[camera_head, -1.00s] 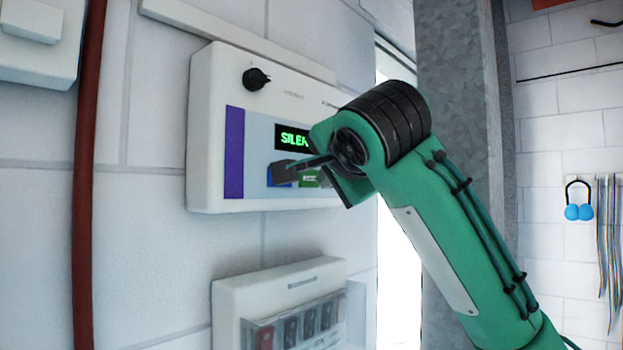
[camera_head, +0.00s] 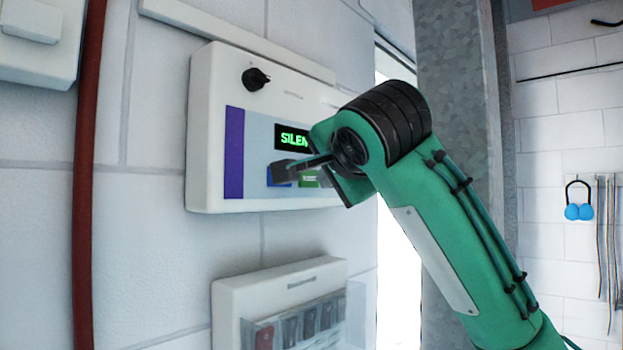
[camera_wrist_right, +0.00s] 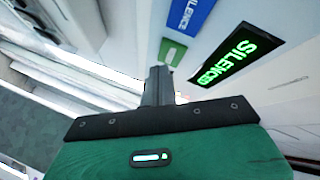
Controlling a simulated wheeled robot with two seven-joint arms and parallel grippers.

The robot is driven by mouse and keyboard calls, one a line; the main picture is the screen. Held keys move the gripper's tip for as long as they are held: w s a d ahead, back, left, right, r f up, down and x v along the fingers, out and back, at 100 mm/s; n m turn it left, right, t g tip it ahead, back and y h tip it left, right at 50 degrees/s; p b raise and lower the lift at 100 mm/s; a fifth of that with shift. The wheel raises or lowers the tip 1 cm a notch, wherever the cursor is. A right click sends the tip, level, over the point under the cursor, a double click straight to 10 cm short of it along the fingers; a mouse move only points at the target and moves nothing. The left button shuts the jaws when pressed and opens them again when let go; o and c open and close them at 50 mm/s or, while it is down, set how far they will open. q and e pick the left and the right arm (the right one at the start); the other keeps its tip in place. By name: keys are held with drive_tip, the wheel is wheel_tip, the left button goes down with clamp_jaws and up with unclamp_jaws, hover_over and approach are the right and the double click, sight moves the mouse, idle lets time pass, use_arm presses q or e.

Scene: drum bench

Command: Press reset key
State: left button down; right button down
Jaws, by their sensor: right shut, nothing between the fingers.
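A white control box (camera_head: 215,160) is fixed to the wall, with a purple strip and a dark display (camera_head: 291,137) whose green letters read SILENCED in the right wrist view (camera_wrist_right: 236,60). Below the display are a blue key (camera_head: 278,181), labelled SILENCE in the right wrist view (camera_wrist_right: 190,14), and a green key (camera_head: 309,179), also in that view (camera_wrist_right: 172,52); its label is too small to read. My right gripper (camera_head: 279,168) is shut and empty, its tips in front of the keys. In the wrist view its tips (camera_wrist_right: 159,70) lie close to the green key; contact cannot be told. My left gripper is out of view.
A black knob (camera_head: 256,78) sticks out at the box's upper left. A lower white box (camera_head: 228,300) with a clear cover and several switches is below. A red pipe (camera_head: 88,180) runs down the left wall. A grey metal column (camera_head: 450,90) stands right of the box.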

drive_tip(key=shift+a, duration=0.1)
idle(0.3)
drive_tip(key=shift+w+a, duration=0.4)
drive_tip(key=shift+a, duration=0.05)
idle(0.5)
drive_tip(key=shift+s+d+b, duration=0.4)
drive_tip(key=shift+d+b, duration=0.1)
drive_tip(key=shift+d, duration=0.05)
drive_tip(key=shift+d, duration=0.1)
drive_tip(key=s+d+b, duration=0.1)
drive_tip(key=d, duration=0.1)
drive_tip(key=s+d+b, duration=0.2)
drive_tip(key=shift+s+d, duration=0.3)
drive_tip(key=shift+d, duration=0.05)
